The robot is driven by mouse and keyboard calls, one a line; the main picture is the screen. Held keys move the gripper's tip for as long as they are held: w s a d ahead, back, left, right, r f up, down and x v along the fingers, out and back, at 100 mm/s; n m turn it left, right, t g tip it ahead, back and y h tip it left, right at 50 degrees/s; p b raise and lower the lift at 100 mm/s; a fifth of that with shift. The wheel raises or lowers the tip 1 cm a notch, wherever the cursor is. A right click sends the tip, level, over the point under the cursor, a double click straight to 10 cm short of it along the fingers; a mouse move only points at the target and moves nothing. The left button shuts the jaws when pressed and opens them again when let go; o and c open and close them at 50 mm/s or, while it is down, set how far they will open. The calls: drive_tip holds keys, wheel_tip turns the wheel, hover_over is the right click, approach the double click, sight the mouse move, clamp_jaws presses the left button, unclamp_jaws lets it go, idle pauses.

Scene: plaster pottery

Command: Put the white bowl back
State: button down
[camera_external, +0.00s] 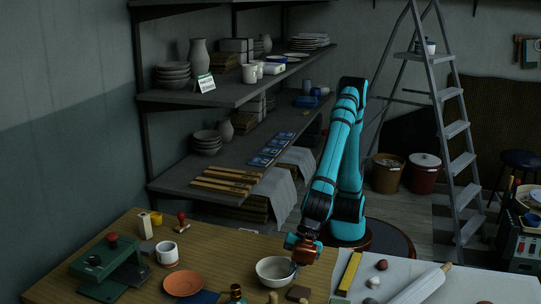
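The white bowl (268,277) stands upright on the wooden table near its right end. My gripper (293,265) is low over the table at the bowl's right rim. Its fingers are small and dark here, so I cannot tell whether they are open or shut, or whether they touch the rim. A stack of grey bowls (173,75) stands on the middle shelf (220,98). Another bowl stack (206,142) stands on the lower shelf (185,183).
An orange dish (183,283), a white mug (167,253) and a green press (105,262) stand left of the bowl. Small bottles and blocks crowd its front. A yellow bar (350,271) and a rolling pin (422,286) lie to the right. A stepladder (455,130) stands behind.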

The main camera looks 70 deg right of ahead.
drive_tip(key=shift+f, duration=0.45)
drive_tip(key=shift+f, duration=0.1)
drive_tip(key=c, duration=1.6)
unclamp_jaws()
drive_tip(key=v, duration=1.1)
drive_tip(key=shift+r, duration=0.25)
drive_tip(key=shift+s+d+r, duration=0.15)
drive_tip(key=shift+r, duration=0.15)
drive_tip(key=c, duration=0.3)
